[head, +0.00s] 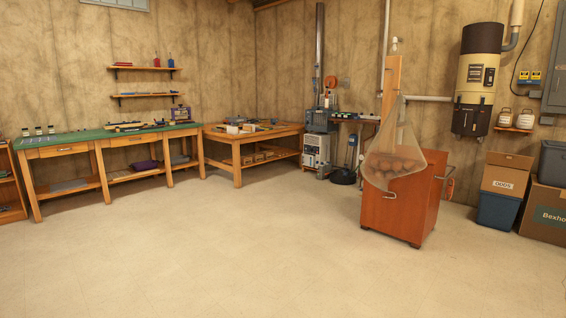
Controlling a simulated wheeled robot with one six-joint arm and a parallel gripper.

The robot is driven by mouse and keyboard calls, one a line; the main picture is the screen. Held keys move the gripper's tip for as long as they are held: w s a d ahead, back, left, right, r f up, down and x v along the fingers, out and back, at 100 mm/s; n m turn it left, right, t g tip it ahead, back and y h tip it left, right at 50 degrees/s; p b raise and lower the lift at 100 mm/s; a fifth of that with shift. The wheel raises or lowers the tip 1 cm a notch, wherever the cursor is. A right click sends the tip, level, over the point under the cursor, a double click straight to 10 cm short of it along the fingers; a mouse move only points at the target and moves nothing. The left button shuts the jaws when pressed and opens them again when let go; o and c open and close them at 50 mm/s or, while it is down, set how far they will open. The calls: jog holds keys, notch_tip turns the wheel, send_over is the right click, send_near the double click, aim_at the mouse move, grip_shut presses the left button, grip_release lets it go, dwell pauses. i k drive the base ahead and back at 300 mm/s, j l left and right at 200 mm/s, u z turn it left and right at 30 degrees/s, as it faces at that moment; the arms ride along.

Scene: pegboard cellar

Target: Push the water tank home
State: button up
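A black and tan cylindrical tank (476,78) hangs on the back wall at the right, with a pipe rising from its top right. I cannot tell whether it is the task's water tank. Grey machines (317,143) stand in the far corner, too small to show any separate tank clearly. My gripper is not in view.
A wooden cabinet (398,213) with a mesh bag of round brown things (394,163) stands right of centre. A green-topped bench (75,141) and wooden table (231,137) line the left and back. Boxes (507,172) and a blue bin (497,211) stand right. The floor in front is clear.

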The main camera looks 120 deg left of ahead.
aim_at(308, 160)
jog(key=u, duration=3.6)
jog(key=i+u, duration=0.25)
jog(key=i+j+u, duration=0.2)
jog(key=i, duration=1.95)
jog(key=i+z, duration=0.2)
jog(key=i, duration=0.9)
jog(key=i+z, duration=0.15)
jog(key=i, duration=0.95)
jog(key=i+u, duration=0.15)
jog(key=i, duration=0.95)
jog(key=i+l+u, duration=0.15)
jog(key=i, duration=1.7)
jog(key=i+j+z, duration=0.1)
jog(key=i, duration=0.65)
jog(key=i+j, duration=0.15)
jog(key=i, duration=0.65)
jog(key=i+j, duration=0.15)
jog(key=i, duration=0.3)
jog(key=i+j+z, duration=0.15)
jog(key=i, duration=0.25)
jog(key=i+j, duration=0.2)
jog(key=i, duration=0.25)
jog(key=z, duration=0.05)
